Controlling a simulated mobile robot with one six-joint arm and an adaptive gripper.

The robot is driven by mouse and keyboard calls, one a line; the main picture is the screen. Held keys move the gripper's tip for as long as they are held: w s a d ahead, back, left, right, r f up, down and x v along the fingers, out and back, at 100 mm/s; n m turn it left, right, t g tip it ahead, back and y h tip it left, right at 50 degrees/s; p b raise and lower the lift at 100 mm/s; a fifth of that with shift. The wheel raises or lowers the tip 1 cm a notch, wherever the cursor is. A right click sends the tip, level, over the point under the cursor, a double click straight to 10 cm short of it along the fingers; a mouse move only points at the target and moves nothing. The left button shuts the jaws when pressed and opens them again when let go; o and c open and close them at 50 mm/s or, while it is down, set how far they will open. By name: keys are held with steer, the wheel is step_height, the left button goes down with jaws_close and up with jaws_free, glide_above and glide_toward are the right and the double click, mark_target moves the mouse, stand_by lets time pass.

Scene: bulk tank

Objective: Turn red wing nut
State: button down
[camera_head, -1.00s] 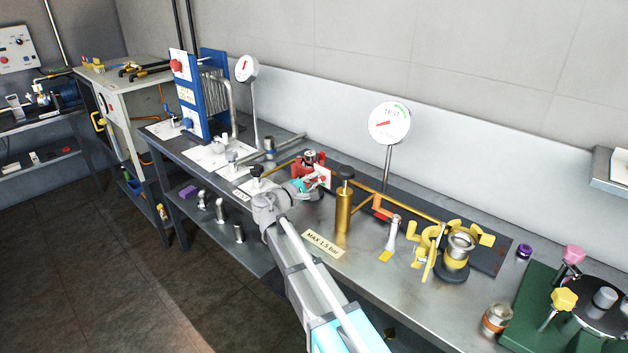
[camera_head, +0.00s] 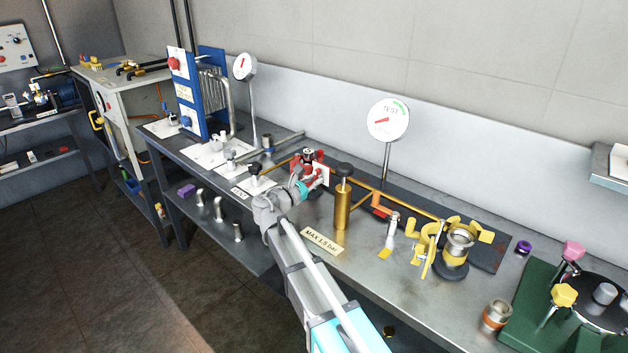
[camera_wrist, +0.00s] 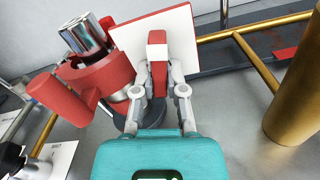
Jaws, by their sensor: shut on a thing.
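The red wing nut (camera_wrist: 157,48) stands upright between my fingertips in the wrist view, in front of a white square plate with a red edge (camera_wrist: 182,36). My gripper (camera_wrist: 160,76) is shut on it, one finger on each side. Left of it is a red clamp body (camera_wrist: 98,80) with a thick red lug, around a shiny metal pipe end (camera_wrist: 85,36). In the head view my gripper (camera_head: 306,182) is at the red fitting (camera_head: 307,157) in the middle of the bench; the wing nut itself is too small to make out there.
A brass cylinder with a black knob (camera_head: 342,207) stands close on the right, also in the wrist view (camera_wrist: 298,95). Brass pipes (camera_head: 400,202) run behind it. A black-knobbed valve (camera_head: 255,168) stands to the left. A gauge (camera_head: 388,120) rises behind.

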steer(key=shift+n, duration=0.5)
steer(key=c, duration=1)
jaws_free()
steer(key=shift+o, duration=0.2)
steer(key=shift+s, duration=0.1)
steer(key=shift+v, duration=5.9)
